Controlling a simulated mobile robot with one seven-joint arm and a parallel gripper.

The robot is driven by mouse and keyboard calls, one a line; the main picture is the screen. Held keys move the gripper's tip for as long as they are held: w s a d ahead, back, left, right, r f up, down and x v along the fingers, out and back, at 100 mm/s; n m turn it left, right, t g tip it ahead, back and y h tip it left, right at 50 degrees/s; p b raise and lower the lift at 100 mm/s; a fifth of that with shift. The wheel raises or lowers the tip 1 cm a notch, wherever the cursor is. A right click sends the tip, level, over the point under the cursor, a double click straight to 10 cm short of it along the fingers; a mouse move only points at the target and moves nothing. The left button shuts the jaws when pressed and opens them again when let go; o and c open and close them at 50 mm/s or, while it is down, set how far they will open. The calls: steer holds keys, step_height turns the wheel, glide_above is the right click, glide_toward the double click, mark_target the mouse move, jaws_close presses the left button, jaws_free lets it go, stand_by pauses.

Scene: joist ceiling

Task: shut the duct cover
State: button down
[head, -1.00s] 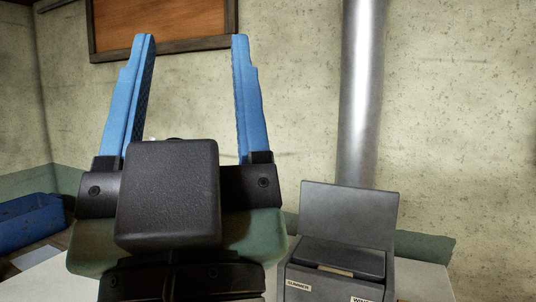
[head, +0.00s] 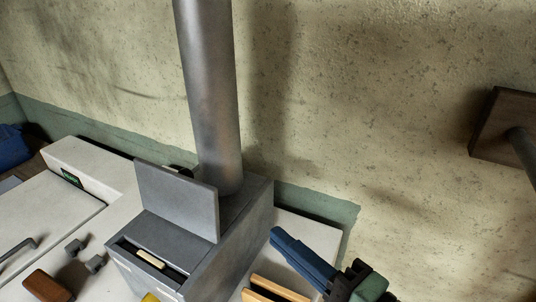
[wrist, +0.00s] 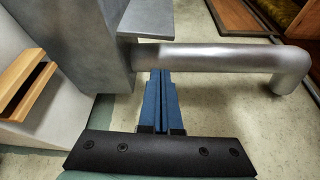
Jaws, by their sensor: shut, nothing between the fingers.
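The duct cover (head: 178,203) is a flat grey plate, standing raised and tilted back on top of the grey duct box (head: 233,238). The slot in front of it is uncovered, with a pale bar (head: 151,259) inside. My gripper (head: 276,237) is at the lower right, beside the box's right side, its blue fingers together and empty. In the wrist view the shut fingers (wrist: 161,75) point towards the metal pipe, with the box wall (wrist: 85,45) to their left. A grey plate at the top there may be the cover, but I cannot tell surely.
A metal pipe (head: 209,95) rises behind the cover from the box. A wooden piece (head: 273,289) projects near the box's front right. A dark wooden fixture (head: 507,125) is on the wall at right. A white bench surface (head: 50,215) lies left.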

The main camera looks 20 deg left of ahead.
steer(key=p, duration=0.6)
glide_toward(182, 194)
steer(key=w+a, duration=0.2)
steer(key=w, duration=0.1)
steer(key=w+a, duration=0.2)
steer(key=w, duration=0.1)
steer(key=w+a, duration=0.2)
steer(key=w, duration=0.1)
steer(key=shift+w+a, duration=0.1)
steer(key=shift+a, duration=0.05)
steer(key=shift+x, duration=0.8)
steer(key=shift+f, duration=0.2)
